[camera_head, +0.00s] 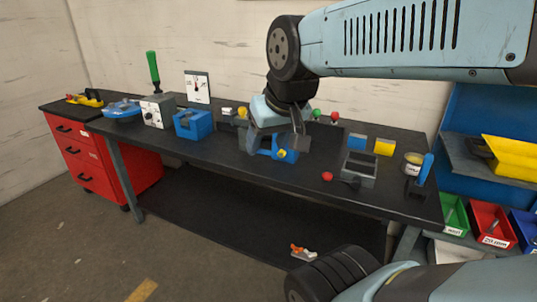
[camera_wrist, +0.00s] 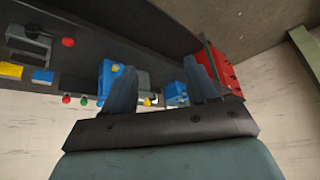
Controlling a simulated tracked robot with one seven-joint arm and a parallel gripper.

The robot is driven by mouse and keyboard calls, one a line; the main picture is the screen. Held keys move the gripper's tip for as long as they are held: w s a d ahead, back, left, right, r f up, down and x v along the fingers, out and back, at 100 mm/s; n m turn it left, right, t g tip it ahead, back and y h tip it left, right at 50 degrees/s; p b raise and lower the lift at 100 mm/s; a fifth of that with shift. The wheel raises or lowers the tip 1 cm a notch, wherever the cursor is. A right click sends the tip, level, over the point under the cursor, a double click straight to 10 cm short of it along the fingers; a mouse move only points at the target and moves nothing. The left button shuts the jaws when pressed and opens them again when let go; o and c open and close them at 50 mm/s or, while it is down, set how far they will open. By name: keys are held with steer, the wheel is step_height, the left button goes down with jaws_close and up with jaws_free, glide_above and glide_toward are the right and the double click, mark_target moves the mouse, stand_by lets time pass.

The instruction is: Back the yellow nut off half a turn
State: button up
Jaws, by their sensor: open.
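The yellow nut (camera_head: 282,154) is on the front of a blue block-like fixture (camera_head: 264,150) near the middle of the workbench. My gripper (camera_head: 274,140) is open, just above and in front of this fixture, and partly hides it. In the wrist view, the open fingers (camera_wrist: 156,66) point towards the bench with nothing held between them. The blue fixture (camera_wrist: 106,82) shows there beside the left finger, with a small yellow spot (camera_wrist: 115,68) that looks like the nut. I cannot tell whether a finger touches the fixture.
A second blue block (camera_head: 192,124) and a grey gauge box (camera_head: 157,111) stand left on the dark bench (camera_head: 225,153). A yellow knob (camera_head: 242,112) sits behind. Right are a grey box (camera_head: 358,169), a red knob (camera_head: 327,176), yellow and blue blocks, and a tin (camera_head: 413,163).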

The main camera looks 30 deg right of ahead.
steer(key=w+a+f+m+t, duration=0.1)
steer(key=w+f+m, duration=0.3)
steer(key=w+f, duration=0.5)
steer(key=w+a+f+m+t, duration=0.1)
steer(key=w+f+m, duration=0.35)
steer(key=w, duration=0.75)
steer(key=m+t+h, duration=0.3)
steer(key=m+h, duration=0.5)
steer(key=h, duration=0.7)
glide_toward(282, 154)
steer(key=x, duration=0.8)
steer(key=shift+w+d, duration=0.2)
steer(key=shift+w, duration=0.05)
